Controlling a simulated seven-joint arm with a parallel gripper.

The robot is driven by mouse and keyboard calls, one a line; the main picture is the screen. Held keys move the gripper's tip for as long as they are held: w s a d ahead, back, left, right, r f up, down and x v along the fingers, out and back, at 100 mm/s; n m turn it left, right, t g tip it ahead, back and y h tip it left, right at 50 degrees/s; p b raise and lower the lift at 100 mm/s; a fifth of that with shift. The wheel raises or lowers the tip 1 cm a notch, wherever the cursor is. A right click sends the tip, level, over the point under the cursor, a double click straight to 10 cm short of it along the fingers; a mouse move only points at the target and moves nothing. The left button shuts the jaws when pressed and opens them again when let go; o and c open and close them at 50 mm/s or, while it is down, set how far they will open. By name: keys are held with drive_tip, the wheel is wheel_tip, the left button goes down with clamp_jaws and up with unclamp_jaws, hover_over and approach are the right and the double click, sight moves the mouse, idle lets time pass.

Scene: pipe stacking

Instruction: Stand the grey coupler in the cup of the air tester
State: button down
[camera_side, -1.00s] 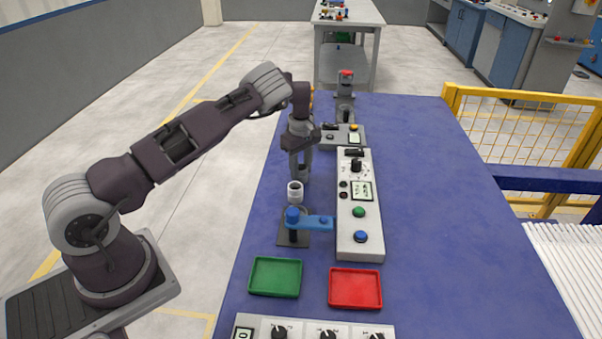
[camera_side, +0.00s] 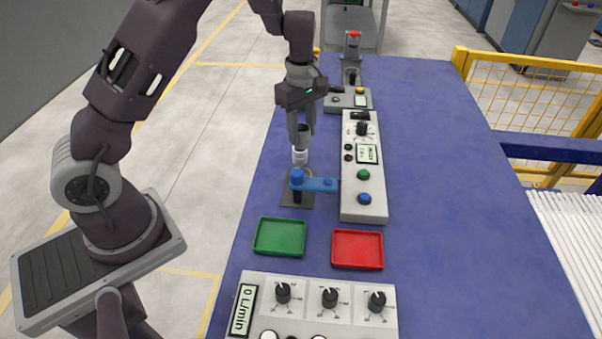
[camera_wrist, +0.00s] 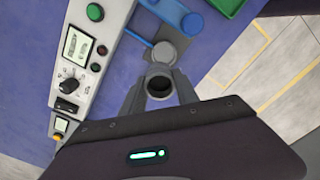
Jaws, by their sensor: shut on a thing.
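My gripper (camera_side: 302,128) points down over the air tester, its fingers shut on the grey coupler (camera_wrist: 160,88). The wrist view shows the coupler's round, dark open mouth between the fingertips. In the side view a short pale cylindrical piece (camera_side: 300,156) shows just below the fingertips; I cannot tell whether it is part of the coupler or stands apart. The air tester has a dark base plate (camera_side: 285,198) and a blue arm (camera_side: 320,184) with a round blue knob. A pale grey disc (camera_wrist: 165,53), perhaps the cup, lies beside the knob in the wrist view. Any contact with the cup is hidden.
A white control panel (camera_side: 363,205) stands close on the right of the tester. A green tray (camera_side: 280,237) and a red tray (camera_side: 357,249) lie in front. A panel with dials (camera_side: 330,318) is nearest. The blue table (camera_side: 440,200) is clear on the right.

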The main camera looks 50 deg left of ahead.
drive_tip(key=f, duration=0.6)
drive_tip(key=s+d+f, duration=0.1)
drive_tip(key=f, duration=0.3)
drive_tip(key=shift+s+f, duration=0.1)
drive_tip(key=shift+f, duration=0.15)
drive_tip(key=c, duration=0.9)
unclamp_jaws()
